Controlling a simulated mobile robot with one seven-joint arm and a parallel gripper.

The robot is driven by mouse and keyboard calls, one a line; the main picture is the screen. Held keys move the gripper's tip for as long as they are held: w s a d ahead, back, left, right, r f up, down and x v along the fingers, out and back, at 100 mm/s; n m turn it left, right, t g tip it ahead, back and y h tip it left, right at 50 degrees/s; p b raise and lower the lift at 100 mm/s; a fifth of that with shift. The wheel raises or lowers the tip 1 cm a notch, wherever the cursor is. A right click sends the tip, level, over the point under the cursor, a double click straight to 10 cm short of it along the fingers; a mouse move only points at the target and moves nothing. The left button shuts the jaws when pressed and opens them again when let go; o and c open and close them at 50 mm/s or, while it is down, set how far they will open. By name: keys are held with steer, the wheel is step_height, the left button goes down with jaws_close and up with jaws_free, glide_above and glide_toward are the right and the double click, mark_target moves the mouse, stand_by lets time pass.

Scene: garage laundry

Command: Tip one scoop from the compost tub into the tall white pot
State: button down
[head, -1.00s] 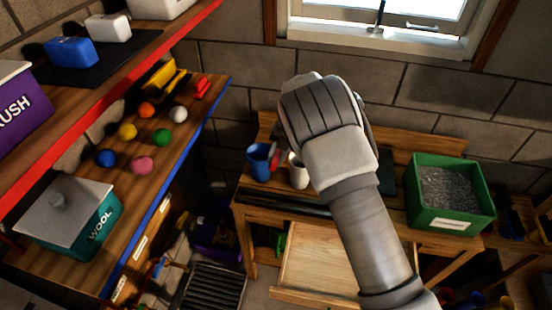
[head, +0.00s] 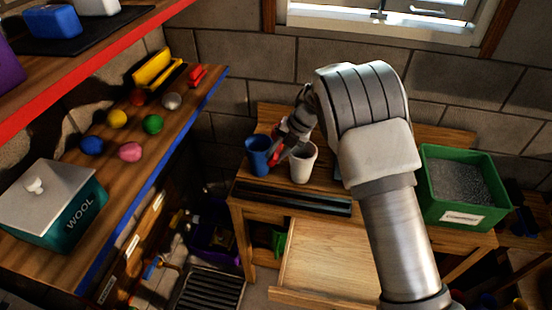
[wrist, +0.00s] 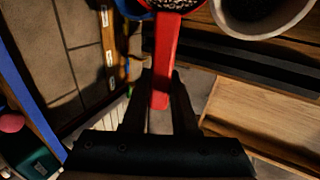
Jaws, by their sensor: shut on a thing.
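My gripper (wrist: 160,88) is shut on the red handle of a scoop (wrist: 167,55). Grey grains show in the scoop's bowl at the top edge of the wrist view, where the bowl is cut off. In the head view my gripper (head: 281,148) is above and between the blue pot and the white pot. The white pot (head: 303,168) stands upright on the bench; its rim shows in the wrist view (wrist: 263,32), right of the scoop, with a dark inside. The green tub (head: 452,212) of grey grains, with a white label, stands at the bench's right.
The blue pot (head: 259,160) stands just left of the white pot. A drawer (head: 325,258) sticks out under the bench (head: 455,240). A shelf (head: 100,180) at the left holds coloured balls and a teal wool box (head: 65,205). A window is above the bench.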

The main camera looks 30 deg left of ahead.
steer(key=shift+d+f+g+y+b, duration=0.25)
steer(key=shift+y+b, duration=0.6)
steer(key=shift+b, duration=2.15)
steer(key=shift+d+f+g+y+b, duration=0.25)
steer(key=shift+y+b, duration=0.6)
steer(key=shift+b, duration=2.15)
steer(key=shift+w+a+f+b, duration=0.1)
steer(key=shift+b, duration=0.25)
steer(key=shift+w+d+r+g+y+b, duration=0.1)
steer(key=shift+d+r+g+y+b, duration=0.1)
steer(key=shift+y+b, duration=0.7)
steer(key=shift+s+d+r+g+y+b, duration=0.1)
steer(key=shift+d+r+g+y+b, duration=0.05)
steer(key=shift+y+b, duration=0.75)
steer(key=shift+w+d+r+g+y+b, duration=0.1)
steer(key=shift+d+r+g+y+b, duration=0.1)
steer(key=shift+y+b, duration=0.7)
steer(key=shift+r, duration=0.1)
steer(key=shift+r, duration=0.1)
step_height(320, 180, up, 6)
steer(key=p, duration=0.4)
